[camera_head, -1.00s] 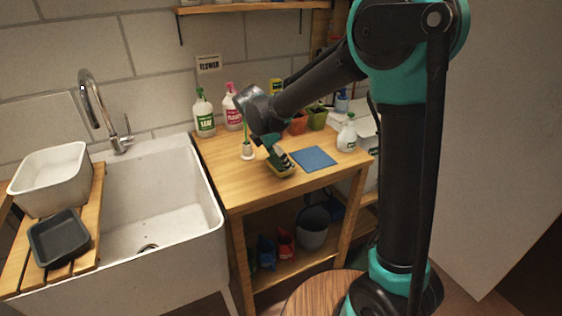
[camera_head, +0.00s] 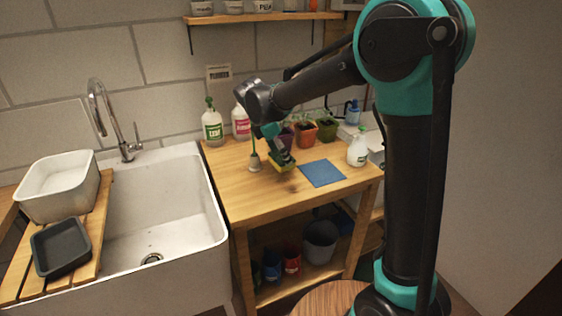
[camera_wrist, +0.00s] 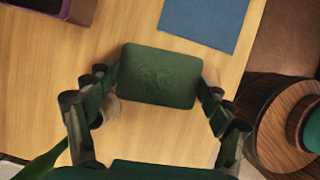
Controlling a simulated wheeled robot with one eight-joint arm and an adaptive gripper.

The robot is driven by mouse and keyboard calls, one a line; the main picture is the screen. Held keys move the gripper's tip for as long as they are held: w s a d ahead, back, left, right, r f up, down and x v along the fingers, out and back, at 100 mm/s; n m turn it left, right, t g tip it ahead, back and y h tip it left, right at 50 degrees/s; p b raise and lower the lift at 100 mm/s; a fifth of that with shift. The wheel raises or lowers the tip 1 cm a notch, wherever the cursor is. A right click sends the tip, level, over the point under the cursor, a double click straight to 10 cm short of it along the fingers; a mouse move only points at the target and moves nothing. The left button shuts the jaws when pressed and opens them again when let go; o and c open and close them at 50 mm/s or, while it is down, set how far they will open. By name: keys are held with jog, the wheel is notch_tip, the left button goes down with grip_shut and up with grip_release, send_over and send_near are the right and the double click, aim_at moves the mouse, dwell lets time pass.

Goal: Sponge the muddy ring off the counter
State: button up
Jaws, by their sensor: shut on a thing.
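My gripper (camera_head: 279,155) is shut on a sponge (camera_head: 283,166) with a yellow body and a green face. In the wrist view the sponge (camera_wrist: 158,76) sits level between the two fingertips, its green side toward the camera. It is low over the wooden counter (camera_head: 240,191), left of the blue mat; I cannot tell whether it touches the wood. A faint darker smudge (camera_head: 292,187) shows on the counter just in front of the sponge. No clear muddy ring shows in the wrist view; the sponge hides part of the wood.
The blue mat (camera_head: 323,173) lies right of the sponge. Spray bottles (camera_head: 212,127) and plant pots (camera_head: 327,129) line the back; a white bottle (camera_head: 358,149) stands at right. The sink (camera_head: 170,220) is left.

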jog(key=shift+r, duration=1.95)
